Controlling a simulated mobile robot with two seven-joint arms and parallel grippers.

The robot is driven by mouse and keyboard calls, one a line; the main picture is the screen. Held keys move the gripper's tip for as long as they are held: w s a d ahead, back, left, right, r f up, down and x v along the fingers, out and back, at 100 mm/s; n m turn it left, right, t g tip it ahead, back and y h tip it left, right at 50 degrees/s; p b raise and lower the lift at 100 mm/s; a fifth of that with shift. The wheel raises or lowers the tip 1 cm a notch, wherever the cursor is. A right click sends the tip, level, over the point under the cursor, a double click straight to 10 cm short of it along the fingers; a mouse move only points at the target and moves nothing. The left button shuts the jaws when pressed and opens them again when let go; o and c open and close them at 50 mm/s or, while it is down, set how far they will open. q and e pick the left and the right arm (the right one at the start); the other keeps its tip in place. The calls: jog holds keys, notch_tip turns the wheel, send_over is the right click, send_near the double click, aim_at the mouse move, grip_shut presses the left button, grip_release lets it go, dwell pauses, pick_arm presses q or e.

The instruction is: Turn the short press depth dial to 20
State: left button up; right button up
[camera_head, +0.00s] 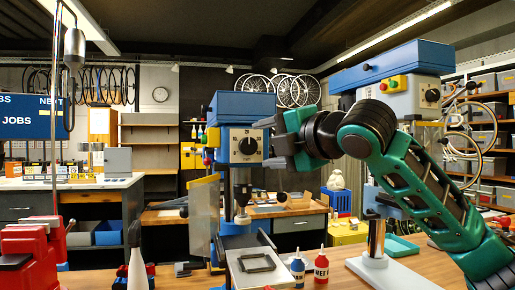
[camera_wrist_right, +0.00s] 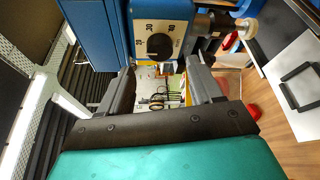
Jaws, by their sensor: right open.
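The short press (camera_head: 240,110) is blue and stands left of centre in the head view. Its depth dial (camera_head: 248,146) is a dark round knob on a pale plate with numbers around it. In the right wrist view the dial (camera_wrist_right: 158,45) lies just beyond the fingertips, with small numbers along its upper edge; its exact setting is hard to read. My right gripper (camera_head: 267,144) reaches in from the right, just beside the dial. In the right wrist view the gripper (camera_wrist_right: 162,80) is open, its fingers apart and nothing between them. My left gripper is not in view.
A taller blue press (camera_head: 400,62) with its own dial (camera_head: 432,95) stands to the right, behind my right arm. A black frame (camera_head: 257,263) lies on a pale plate at the short press's base. Red (camera_head: 321,266) and blue (camera_head: 297,270) bottles stand at the front. A red vice (camera_head: 30,245) is at left.

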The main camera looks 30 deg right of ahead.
jog(key=s+d, duration=0.1)
jog(key=s, duration=0.7)
jog(key=shift+r+b, duration=0.3)
jog(key=shift+r, duration=0.1)
